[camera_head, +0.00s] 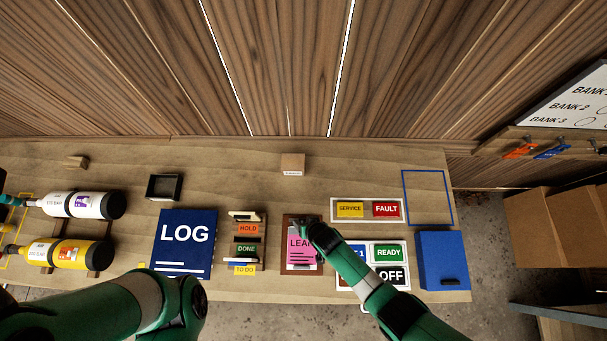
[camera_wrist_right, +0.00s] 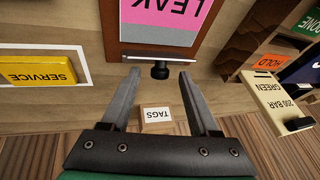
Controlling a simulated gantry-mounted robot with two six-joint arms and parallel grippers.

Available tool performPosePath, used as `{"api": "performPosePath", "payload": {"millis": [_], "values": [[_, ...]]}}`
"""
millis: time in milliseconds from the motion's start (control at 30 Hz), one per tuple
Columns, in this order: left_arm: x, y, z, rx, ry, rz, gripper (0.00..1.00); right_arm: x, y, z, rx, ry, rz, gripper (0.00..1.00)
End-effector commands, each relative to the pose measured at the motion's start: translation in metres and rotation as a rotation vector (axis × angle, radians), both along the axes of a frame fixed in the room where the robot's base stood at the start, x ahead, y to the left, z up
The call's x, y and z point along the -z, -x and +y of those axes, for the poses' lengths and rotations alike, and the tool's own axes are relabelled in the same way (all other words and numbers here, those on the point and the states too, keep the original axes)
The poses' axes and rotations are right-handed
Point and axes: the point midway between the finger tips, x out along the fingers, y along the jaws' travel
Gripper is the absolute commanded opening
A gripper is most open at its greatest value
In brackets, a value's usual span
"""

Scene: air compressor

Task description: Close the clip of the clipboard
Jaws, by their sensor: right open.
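The brown clipboard (camera_head: 286,266) lies on the bench and holds a pink sheet marked LEAK (camera_head: 300,255). In the right wrist view, the clipboard (camera_wrist_right: 112,30) is at the top, its end edge facing my gripper. A black knob (camera_wrist_right: 160,70) of the clip sticks out from that end, by a grey strip. I cannot tell how far the clip is open. My right gripper (camera_head: 306,226) is over the clipboard's far end and hides the clip in the head view. In the wrist view, this gripper (camera_wrist_right: 159,78) is open and empty, its fingertips either side of the knob. My left gripper is out of view.
A TAGS block (camera_wrist_right: 156,114) stands beyond the clipboard. A tag rack (camera_head: 246,240) and blue LOG book (camera_head: 185,243) are left of it. SERVICE and FAULT signs (camera_head: 367,210) lie right in a white frame. A blue box (camera_head: 441,260) is farther right.

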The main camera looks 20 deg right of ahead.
Motion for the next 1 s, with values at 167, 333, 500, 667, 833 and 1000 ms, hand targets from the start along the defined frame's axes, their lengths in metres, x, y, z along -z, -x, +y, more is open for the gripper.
{"api": "performPosePath", "payload": {"millis": [167,333,500,667,833,1000], "values": [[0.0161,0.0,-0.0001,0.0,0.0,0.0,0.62,0.0192,-0.0083,0.0023,0.0,0.0,0.0,0.61],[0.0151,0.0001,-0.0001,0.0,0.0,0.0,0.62,0.0187,-0.0093,0.0027,0.0,0.0,-0.001,0.61],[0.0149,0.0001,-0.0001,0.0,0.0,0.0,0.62,0.0184,-0.0092,0.0027,0.0,0.0,-0.001,0.51],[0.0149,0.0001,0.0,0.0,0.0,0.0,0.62,0.0184,-0.009,0.0026,0.0,0.0,-0.001,0.22],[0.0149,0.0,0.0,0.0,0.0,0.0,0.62,0.0183,-0.009,0.0026,0.0,0.0,-0.001,0.0],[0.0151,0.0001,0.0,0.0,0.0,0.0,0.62,0.0185,-0.0089,0.0027,0.0,0.0,-0.002,0.0]]}}
